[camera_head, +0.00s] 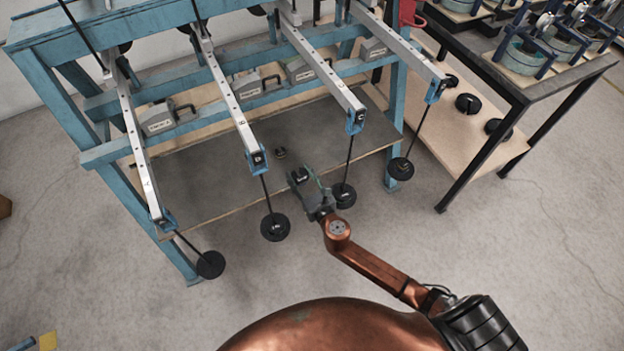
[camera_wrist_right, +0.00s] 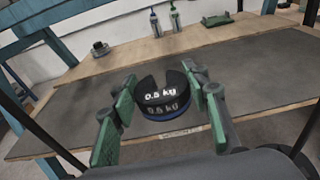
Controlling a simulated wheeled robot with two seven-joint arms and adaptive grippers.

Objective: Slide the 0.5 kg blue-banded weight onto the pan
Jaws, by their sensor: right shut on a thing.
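The 0.5 kg weight (camera_wrist_right: 160,92) is a black slotted disc with white lettering and a blue band low on its side. My right gripper (camera_wrist_right: 163,88) is shut on it, with green-padded fingers on both sides. Which pan is meant cannot be told. My left gripper is not in view.
More pans hang at far left (camera_head: 210,264) and right (camera_head: 401,169). The blue frame (camera_head: 395,110) surrounds the levers. Bottles (camera_wrist_right: 155,24) stand at the back.

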